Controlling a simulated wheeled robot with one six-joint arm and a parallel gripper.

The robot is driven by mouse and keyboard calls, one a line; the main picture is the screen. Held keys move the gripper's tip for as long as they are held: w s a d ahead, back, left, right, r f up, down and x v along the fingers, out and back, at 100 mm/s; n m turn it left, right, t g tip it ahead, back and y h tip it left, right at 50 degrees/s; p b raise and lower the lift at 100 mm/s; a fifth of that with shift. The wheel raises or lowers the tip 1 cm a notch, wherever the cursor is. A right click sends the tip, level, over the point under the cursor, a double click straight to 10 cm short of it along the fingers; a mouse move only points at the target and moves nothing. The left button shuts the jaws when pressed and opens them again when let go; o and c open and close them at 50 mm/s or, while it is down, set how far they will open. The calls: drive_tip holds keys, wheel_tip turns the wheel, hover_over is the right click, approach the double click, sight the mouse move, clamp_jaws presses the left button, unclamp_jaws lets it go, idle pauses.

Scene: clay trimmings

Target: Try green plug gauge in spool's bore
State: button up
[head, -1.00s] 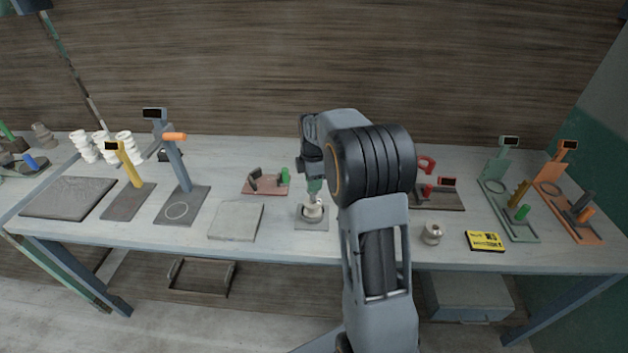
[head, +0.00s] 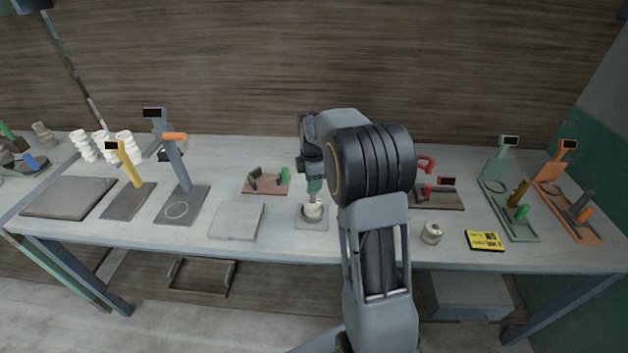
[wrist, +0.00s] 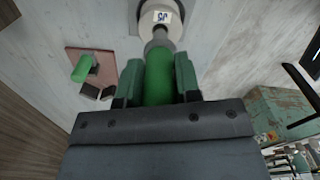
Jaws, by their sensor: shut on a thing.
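My gripper (wrist: 159,78) is shut on the green plug gauge (wrist: 158,80), whose green handle sits between the two green finger pads. The plug's grey end (wrist: 158,40) points at the pale spool (wrist: 146,25), which bears a small label. The end meets or overlaps the spool's rim in the wrist view; I cannot tell how far it is in the bore. In the head view the spool (head: 313,213) stands upright on a small grey pad (head: 311,224), with my gripper (head: 315,187) directly above it. The plug's end is mostly hidden there.
A pink stand (head: 262,190) with another green peg (head: 285,175) is just left of the spool. A flat grey plate (head: 236,220) lies farther left. Gauge stands line both sides.

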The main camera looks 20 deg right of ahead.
sight(314, 193)
drive_tip(key=shift+f+b, duration=1.4)
drive_tip(key=shift+f, duration=0.8)
drive_tip(key=shift+s+f, duration=0.15)
drive_tip(key=shift+f, duration=0.15)
idle(0.8)
drive_tip(key=shift+r, duration=0.2)
drive_tip(key=shift+r+p, duration=3.2)
drive_tip(key=shift+r, duration=1.05)
